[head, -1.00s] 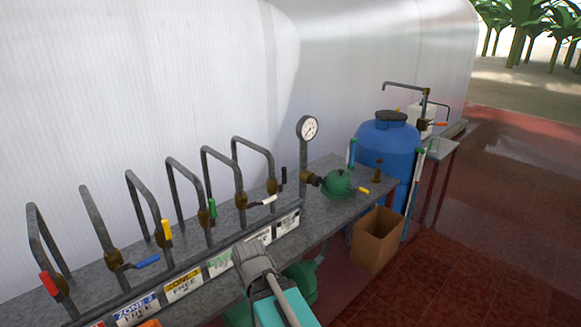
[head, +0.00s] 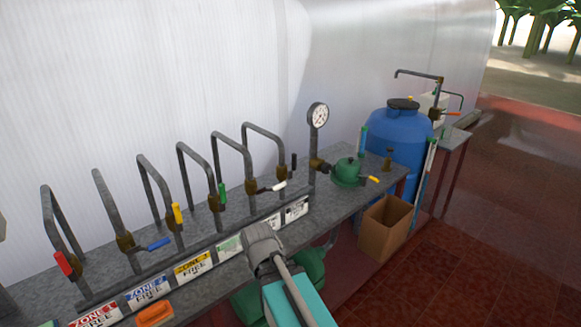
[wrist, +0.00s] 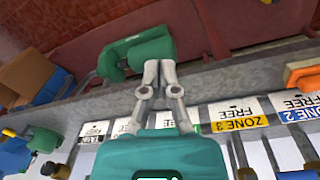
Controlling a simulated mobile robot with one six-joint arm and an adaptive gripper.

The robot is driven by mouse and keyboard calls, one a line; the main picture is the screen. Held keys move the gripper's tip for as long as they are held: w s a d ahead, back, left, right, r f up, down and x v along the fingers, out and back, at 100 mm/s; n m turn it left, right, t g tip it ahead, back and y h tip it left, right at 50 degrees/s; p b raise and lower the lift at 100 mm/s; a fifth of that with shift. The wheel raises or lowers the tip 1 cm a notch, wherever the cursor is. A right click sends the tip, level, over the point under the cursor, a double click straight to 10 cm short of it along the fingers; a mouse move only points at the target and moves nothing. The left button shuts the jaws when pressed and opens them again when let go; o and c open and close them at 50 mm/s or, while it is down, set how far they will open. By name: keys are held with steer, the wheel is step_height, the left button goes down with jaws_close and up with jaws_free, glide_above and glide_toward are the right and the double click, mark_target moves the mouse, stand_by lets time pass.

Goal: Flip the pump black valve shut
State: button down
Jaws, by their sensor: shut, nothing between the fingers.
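I cannot make out the black lever there.
Several bent pipes with coloured levers line the bench (head: 225,262) to the left. A gauge (head: 318,115) rises beside the pump. A blue barrel (head: 400,135) and cardboard box (head: 385,228) stand at right. An orange item (head: 155,314) lies near the front edge.

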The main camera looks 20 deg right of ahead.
mark_target(293, 162)
steer(key=w+d+r+n+t+h+b, duration=0.1)
steer(key=w+d+t+h+b, duration=0.1)
steer(key=w+d+h, duration=0.45)
steer(key=w+d+r+t+h+b, duration=0.15)
steer(key=w+d, duration=0.25)
steer(key=w, duration=0.6)
steer(key=w+d+r+n+t+h+b, duration=0.1)
steer(key=w+r+n+t+h, duration=0.1)
steer(key=w+r, duration=0.3)
steer(key=w+d+r+n+t+h+b, duration=0.1)
steer(key=w+r+h, duration=0.4)
steer(key=w, duration=0.6)
steer(key=shift+w+n+t, duration=0.4)
steer(key=shift+n+t, duration=0.5)
steer(key=shift+t, duration=0.15)
steer(key=shift+d, duration=0.2)
steer(key=x, duration=1.4)
steer(key=shift+r, duration=0.15)
